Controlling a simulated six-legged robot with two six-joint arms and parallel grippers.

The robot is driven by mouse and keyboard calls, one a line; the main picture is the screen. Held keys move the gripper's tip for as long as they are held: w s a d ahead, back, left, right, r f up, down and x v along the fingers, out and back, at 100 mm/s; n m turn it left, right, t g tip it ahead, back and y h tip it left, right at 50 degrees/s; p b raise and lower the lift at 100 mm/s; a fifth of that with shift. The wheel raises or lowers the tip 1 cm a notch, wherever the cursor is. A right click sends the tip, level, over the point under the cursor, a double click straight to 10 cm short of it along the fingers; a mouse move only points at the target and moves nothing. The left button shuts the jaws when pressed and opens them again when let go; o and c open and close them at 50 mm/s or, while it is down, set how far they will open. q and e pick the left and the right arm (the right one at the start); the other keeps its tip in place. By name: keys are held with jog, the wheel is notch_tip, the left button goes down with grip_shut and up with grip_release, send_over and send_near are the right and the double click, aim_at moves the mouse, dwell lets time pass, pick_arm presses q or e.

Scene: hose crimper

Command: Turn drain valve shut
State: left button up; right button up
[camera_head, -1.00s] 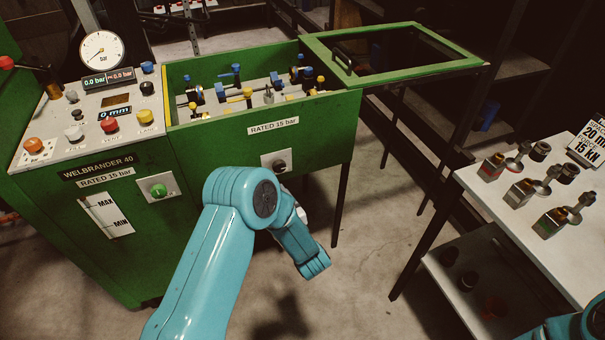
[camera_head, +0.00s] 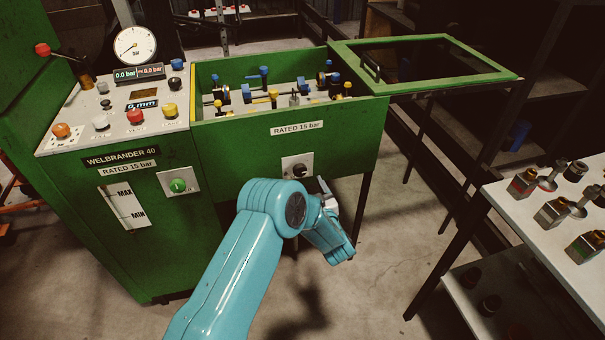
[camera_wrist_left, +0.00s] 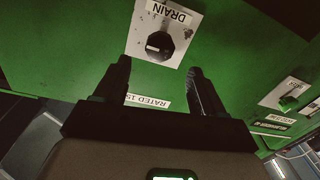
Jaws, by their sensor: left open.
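The drain valve is a black round knob (camera_wrist_left: 160,45) on a light plate marked DRAIN (camera_wrist_left: 182,22), upside down in the left wrist view. In the head view the knob (camera_head: 300,171) sits on its plate low on the front of the green tank. My left gripper (camera_wrist_left: 161,75) is open and empty. Its two black fingers point toward the knob, which shows between and beyond their tips, apart from them. In the head view the left gripper (camera_head: 324,190) shows in part, just below and right of the plate. My right gripper is not in view.
The green machine has a control panel (camera_head: 70,138) at left with a gauge and several buttons. A green knob (camera_head: 178,186) is on its front. The framed lid (camera_head: 500,76) stands open at right. A white table (camera_head: 510,205) with several metal parts is at right. Floor below the tank is clear.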

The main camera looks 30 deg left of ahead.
aim_at(301, 172)
pick_arm(q)
jog(key=x, duration=0.7)
jog(key=shift+d, duration=0.1)
jog(key=c, duration=1.1)
